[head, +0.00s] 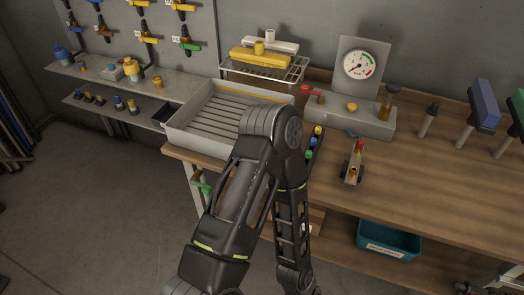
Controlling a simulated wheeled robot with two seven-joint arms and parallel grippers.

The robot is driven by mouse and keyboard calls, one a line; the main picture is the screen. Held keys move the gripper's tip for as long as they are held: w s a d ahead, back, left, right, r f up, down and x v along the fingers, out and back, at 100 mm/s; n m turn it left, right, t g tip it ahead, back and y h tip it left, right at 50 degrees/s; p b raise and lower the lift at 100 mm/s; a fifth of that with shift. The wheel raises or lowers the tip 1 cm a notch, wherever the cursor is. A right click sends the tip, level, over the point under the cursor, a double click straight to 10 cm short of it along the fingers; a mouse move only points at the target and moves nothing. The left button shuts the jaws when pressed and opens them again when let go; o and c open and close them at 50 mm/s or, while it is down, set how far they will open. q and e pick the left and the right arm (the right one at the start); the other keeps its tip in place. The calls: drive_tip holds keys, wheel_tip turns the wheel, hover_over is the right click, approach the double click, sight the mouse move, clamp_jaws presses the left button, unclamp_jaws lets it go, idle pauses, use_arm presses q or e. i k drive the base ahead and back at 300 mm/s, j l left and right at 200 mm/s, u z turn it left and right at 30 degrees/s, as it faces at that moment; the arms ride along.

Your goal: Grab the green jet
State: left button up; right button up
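The forearm runs down to the bottom edge, and no gripper fingers show there. I cannot make out either gripper, so nothing can be seen held.
A grey slatted tray (190,145) lies left of the arm. A gauge (359,65) stands behind a grey block (350,116). A small red-topped fixture (353,163) stands on the wooden bench (430,190). A teal bin (388,240) sits below. The bench's right front is clear.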

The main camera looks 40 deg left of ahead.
sight(309, 153)
drive_tip(key=u, duration=1.05)
drive_tip(key=z, duration=2.1)
drive_tip(key=k+j+z, duration=0.15)
drive_tip(key=k+j, duration=0.7)
drive_tip(key=k, duration=0.15)
